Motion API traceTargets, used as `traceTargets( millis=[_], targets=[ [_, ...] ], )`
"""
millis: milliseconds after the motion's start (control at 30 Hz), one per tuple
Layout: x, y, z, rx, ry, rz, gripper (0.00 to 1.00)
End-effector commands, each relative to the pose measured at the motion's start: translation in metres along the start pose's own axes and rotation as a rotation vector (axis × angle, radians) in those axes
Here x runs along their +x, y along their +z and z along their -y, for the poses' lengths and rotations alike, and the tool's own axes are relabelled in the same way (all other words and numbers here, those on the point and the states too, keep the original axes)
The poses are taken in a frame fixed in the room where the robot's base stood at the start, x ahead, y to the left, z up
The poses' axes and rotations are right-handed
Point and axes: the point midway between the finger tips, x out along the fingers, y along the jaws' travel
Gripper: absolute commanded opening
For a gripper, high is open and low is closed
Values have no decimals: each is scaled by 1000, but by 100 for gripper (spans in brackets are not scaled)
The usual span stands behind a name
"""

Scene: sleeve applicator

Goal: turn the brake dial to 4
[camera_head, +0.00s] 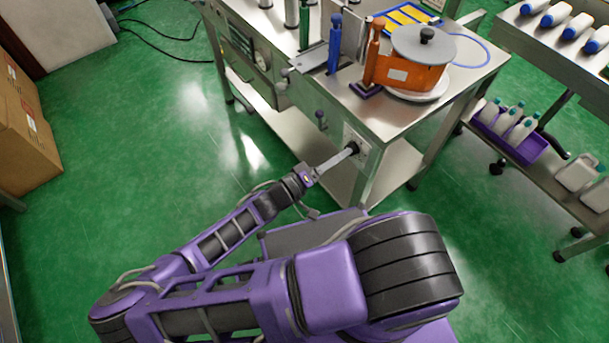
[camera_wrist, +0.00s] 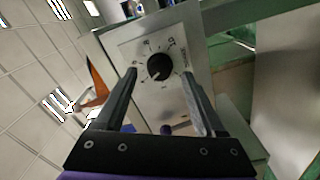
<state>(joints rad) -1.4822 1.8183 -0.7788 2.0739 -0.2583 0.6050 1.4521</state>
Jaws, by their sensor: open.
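The brake dial (camera_wrist: 159,67) is a round black knob on a pale square plate (camera_wrist: 140,95) with markings around it. In the wrist view it sits between my two open fingers, towards their tips. In the head view the dial (camera_head: 353,148) is on the front of the steel machine, near its right corner. My gripper (camera_wrist: 160,82) is open around the line to the dial; I cannot tell whether either finger touches it. In the head view my gripper (camera_head: 345,155) reaches up to the dial plate.
The steel machine table (camera_head: 330,95) carries an orange unit (camera_head: 405,75) with a grey disc, and blue and green posts. A cart with bottles in a purple tray (camera_head: 512,140) stands at right. Cardboard boxes (camera_head: 25,130) stand at left. Green floor between is clear.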

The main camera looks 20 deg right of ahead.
Motion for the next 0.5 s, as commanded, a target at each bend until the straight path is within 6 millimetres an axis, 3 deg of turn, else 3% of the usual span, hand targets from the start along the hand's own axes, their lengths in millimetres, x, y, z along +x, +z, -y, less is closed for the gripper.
traceTargets(
  millis=[300, 500],
  targets=[
    [-80, 0, 1, 0, -7, -2, 72],
    [-122, 0, 1, 0, -6, 0, 72]
  ],
)
